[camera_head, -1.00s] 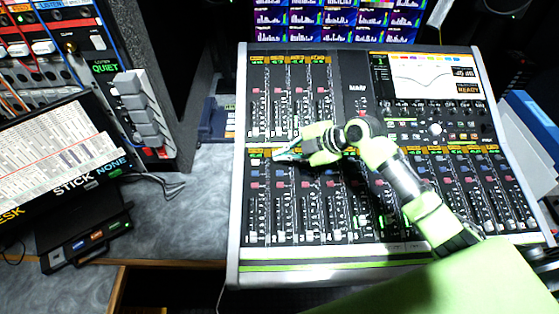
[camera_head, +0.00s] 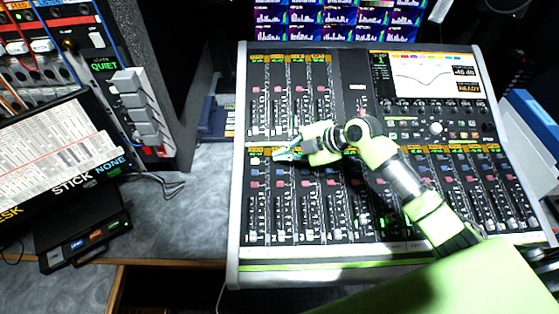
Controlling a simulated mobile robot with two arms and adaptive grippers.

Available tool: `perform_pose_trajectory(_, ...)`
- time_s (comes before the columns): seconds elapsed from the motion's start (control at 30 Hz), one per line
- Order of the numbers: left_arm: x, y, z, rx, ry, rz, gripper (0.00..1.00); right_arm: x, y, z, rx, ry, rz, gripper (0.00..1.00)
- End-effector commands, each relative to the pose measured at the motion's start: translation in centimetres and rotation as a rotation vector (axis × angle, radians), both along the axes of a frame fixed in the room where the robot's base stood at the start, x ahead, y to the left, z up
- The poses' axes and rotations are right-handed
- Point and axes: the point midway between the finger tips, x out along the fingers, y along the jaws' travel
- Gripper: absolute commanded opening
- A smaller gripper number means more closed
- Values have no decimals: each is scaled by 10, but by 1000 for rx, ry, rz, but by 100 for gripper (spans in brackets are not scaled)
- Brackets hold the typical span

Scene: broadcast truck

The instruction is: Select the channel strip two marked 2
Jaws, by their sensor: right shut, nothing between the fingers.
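The mixing console (camera_head: 236,200) stands on the desk with two banks of channel strips. Channel strip two (camera_head: 282,215), with a small 2 at its foot, is the second from the left in the lower bank. My right gripper (camera_head: 282,154) is shut and empty, with its fingertips pointing left over the top of that strip. The fingers hide the strip's top button and part of its label. I cannot tell whether the tips touch the console. My left gripper is not in view.
A level-meter screen (camera_head: 335,18) stands behind the console. A rack with grey switches (camera_head: 145,112) is at the left, with a tilted labelled panel (camera_head: 55,150) and a small black button box (camera_head: 85,240). Bare grey desk (camera_head: 185,235) lies left of the console.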

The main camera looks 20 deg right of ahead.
Motion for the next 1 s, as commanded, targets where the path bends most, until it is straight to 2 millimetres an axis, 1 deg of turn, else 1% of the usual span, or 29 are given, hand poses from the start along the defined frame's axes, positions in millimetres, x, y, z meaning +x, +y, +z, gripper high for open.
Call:
perform_pose_trajectory(0.03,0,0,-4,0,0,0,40,0,0,-3,-1,0,-1,0)
perform_pose_trajectory(0.47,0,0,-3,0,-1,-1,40,0,0,-3,0,-1,1,0)
perform_pose_trajectory(1.0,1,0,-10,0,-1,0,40,1,-1,-10,-2,0,0,0)
